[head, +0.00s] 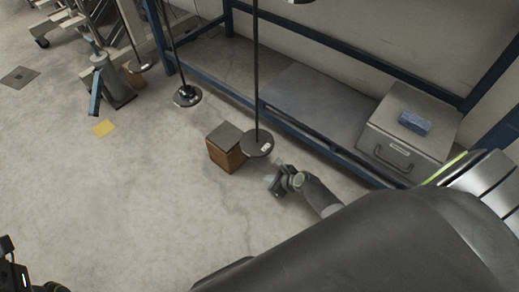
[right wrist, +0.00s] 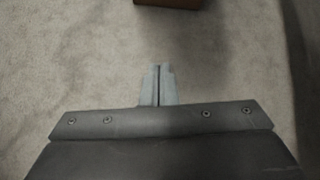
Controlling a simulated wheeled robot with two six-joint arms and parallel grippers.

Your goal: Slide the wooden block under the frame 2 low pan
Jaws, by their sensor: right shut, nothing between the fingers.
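A wooden block (head: 222,157) with a dark grey top stands upright on the concrete floor in the middle of the head view. A round dark pan (head: 257,144) hangs on a thin rod just right of it and overlaps its right edge in the picture. I cannot tell the gap between them. My right gripper (head: 270,182) is shut and empty, low to the right of the block and apart from it. In the right wrist view its closed fingers (right wrist: 158,70) point toward the block's brown lower edge (right wrist: 168,3), mostly cut off at the top.
Floor in front is clear.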

